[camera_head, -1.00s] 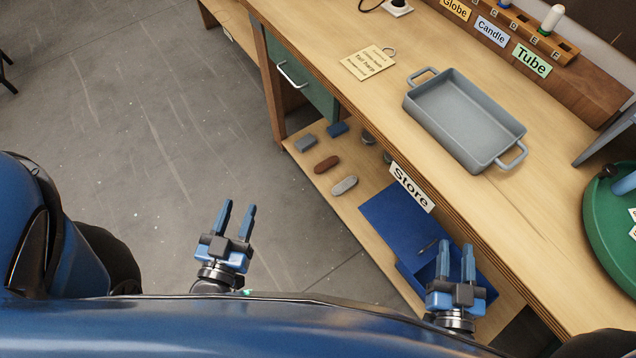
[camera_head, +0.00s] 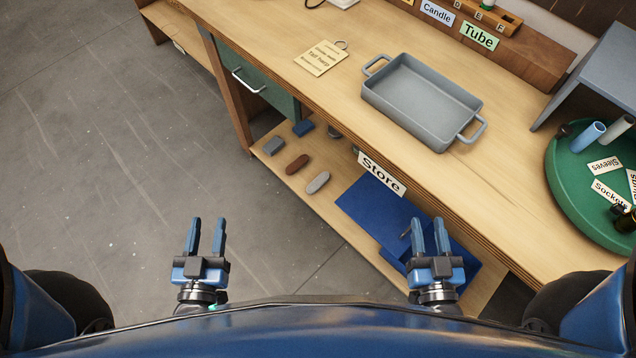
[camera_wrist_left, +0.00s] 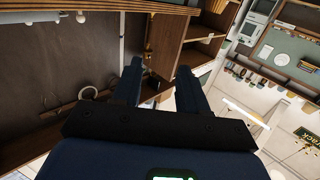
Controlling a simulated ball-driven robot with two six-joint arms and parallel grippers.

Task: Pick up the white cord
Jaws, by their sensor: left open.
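I cannot make out a white cord for certain in either view. In the left wrist view a pale ring (camera_wrist_left: 88,93) shows against a dark panel; I cannot tell what it is. My left gripper (camera_head: 207,238) is open and empty above the grey floor, left of the workbench; its fingers also show in the left wrist view (camera_wrist_left: 159,82). My right gripper (camera_head: 429,238) is open and empty, in front of the blue box on the lower shelf. Neither gripper touches anything.
The workbench (camera_head: 345,95) holds a grey tray (camera_head: 425,103), a paper note (camera_head: 321,58) and a green round tray (camera_head: 568,178). The floor (camera_head: 100,150) at left is clear.

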